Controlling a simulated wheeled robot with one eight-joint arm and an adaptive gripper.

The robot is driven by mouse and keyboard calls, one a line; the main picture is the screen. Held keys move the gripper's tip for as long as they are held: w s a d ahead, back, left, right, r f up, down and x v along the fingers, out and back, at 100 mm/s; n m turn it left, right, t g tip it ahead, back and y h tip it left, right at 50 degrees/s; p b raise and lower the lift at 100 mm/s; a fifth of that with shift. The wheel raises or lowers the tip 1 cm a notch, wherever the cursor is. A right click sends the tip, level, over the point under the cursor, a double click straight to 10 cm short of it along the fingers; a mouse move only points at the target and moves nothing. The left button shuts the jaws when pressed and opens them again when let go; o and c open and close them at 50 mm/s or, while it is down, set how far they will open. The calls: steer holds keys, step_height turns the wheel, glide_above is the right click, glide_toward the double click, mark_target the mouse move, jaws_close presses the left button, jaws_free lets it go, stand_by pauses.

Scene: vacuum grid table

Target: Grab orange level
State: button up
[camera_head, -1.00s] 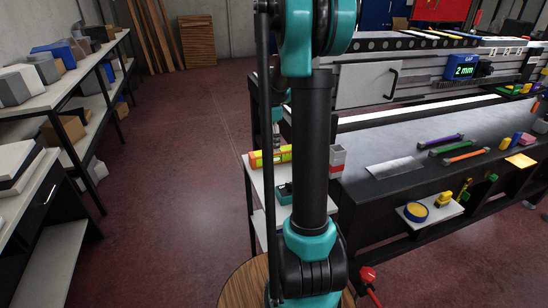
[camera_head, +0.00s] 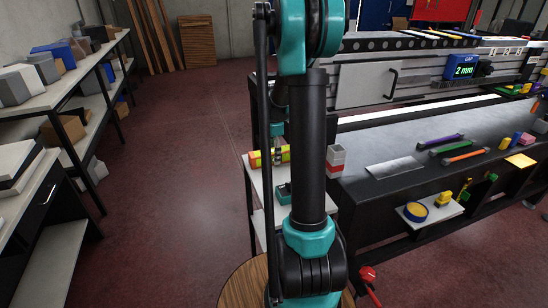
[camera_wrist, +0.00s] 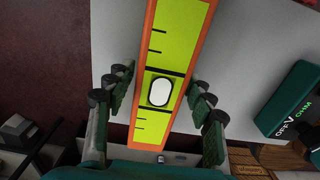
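The orange level (camera_wrist: 178,55) has an orange frame, a yellow-green face with black marks and a pale oval window. In the wrist view it runs lengthwise between the two fingers of my gripper (camera_wrist: 158,92). The green-padded fingers are open, with a gap on each side of the level; I cannot tell how far above it they are. In the head view the level (camera_head: 255,160) lies on the small white side table (camera_head: 262,182), partly hidden behind my arm and gripper (camera_head: 278,152).
A dark green meter marked OHM (camera_wrist: 291,100) lies right of the level in the wrist view. A red and grey box (camera_head: 336,160) stands at the table's right. The long workbench (camera_head: 440,125) is close on the right; open floor lies left.

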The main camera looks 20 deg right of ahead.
jaws_close()
stand_by(0.3)
